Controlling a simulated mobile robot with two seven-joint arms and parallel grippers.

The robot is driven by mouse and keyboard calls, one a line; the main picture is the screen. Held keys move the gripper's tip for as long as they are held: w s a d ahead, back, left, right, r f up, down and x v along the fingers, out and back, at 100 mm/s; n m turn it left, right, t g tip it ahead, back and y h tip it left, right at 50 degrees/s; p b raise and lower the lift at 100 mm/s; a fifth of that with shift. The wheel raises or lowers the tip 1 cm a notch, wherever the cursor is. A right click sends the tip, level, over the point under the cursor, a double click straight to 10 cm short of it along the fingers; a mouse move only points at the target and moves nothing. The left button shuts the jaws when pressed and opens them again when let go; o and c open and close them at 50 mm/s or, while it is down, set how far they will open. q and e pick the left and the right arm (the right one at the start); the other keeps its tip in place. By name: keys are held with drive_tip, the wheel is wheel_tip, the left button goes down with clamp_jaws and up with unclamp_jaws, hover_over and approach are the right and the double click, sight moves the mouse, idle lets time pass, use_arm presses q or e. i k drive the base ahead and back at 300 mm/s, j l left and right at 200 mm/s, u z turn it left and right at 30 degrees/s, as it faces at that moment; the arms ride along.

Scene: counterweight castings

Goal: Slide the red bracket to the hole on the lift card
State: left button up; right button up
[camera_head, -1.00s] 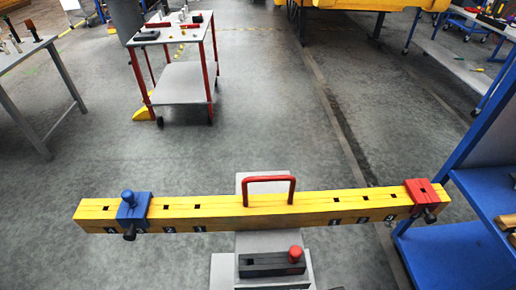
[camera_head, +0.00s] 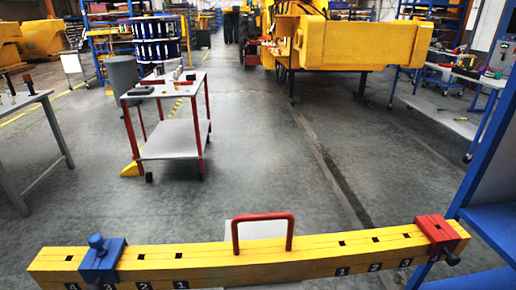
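The red bracket (camera_head: 437,232) sits around the yellow beam (camera_head: 210,257) near its right end, outboard of the hole above number 3. A dark knob shows low on its front. The blue bracket (camera_head: 102,259) with a blue knob sits on the left half, between the holes by 4 and 2. The beam has square holes on top and number labels on its front; the right side shows 1, 2 and 3. A red handle (camera_head: 263,219) arches over the beam's middle. I cannot make out a lift card. Neither gripper is in view.
A blue shelf rack (camera_head: 481,215) stands close by the beam's right end. A red-legged cart (camera_head: 172,153) and a grey table (camera_head: 21,101) stand beyond at left. A large yellow machine (camera_head: 340,42) is at the back. The floor between is open.

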sight(444, 240)
drive_tip(key=z, duration=1.6)
